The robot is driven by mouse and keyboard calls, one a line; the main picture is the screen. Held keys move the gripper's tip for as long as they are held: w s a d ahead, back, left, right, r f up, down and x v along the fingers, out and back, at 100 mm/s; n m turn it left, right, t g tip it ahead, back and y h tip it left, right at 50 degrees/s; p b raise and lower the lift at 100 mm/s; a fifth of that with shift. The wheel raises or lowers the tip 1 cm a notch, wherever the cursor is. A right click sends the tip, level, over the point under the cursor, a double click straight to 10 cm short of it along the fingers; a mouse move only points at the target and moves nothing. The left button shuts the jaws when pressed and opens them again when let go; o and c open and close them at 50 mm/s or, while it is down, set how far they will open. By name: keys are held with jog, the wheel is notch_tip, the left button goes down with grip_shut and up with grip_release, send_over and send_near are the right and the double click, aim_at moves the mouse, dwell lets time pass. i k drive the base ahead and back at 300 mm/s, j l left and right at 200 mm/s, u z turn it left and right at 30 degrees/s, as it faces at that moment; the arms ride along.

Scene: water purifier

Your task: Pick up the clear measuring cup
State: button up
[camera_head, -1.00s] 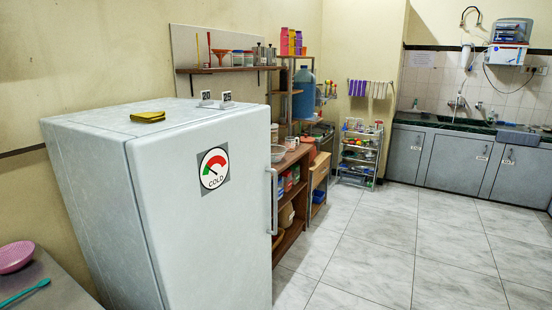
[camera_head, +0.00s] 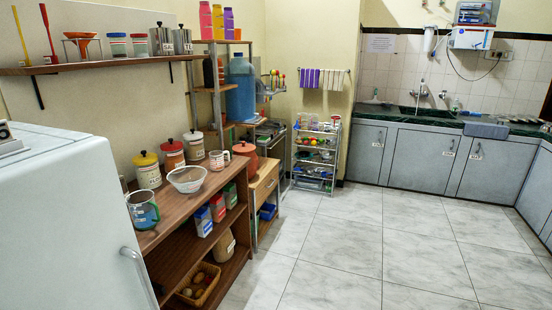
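A clear cup with a teal handle and markings, which looks like the measuring cup (camera_head: 142,210), stands on the near end of the wooden cabinet top (camera_head: 178,206), close to the fridge. My gripper is not in view.
The white fridge (camera_head: 65,215) fills the near left. Lidded canisters (camera_head: 172,153) line the wall side of the cabinet top, with a white mug (camera_head: 219,160) and a brown jar (camera_head: 245,155) farther along. A wall shelf (camera_head: 110,64) hangs above. The tiled floor (camera_head: 365,255) right of the cabinet is clear.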

aim_at(216, 163)
jog(key=i+l+u, duration=0.1)
jog(key=i, duration=1.85)
jog(key=i+l+u, duration=0.15)
jog(key=i+u, duration=0.2)
jog(key=i, duration=0.15)
jog(key=i+l+u, duration=0.75)
jog(key=i, duration=0.2)
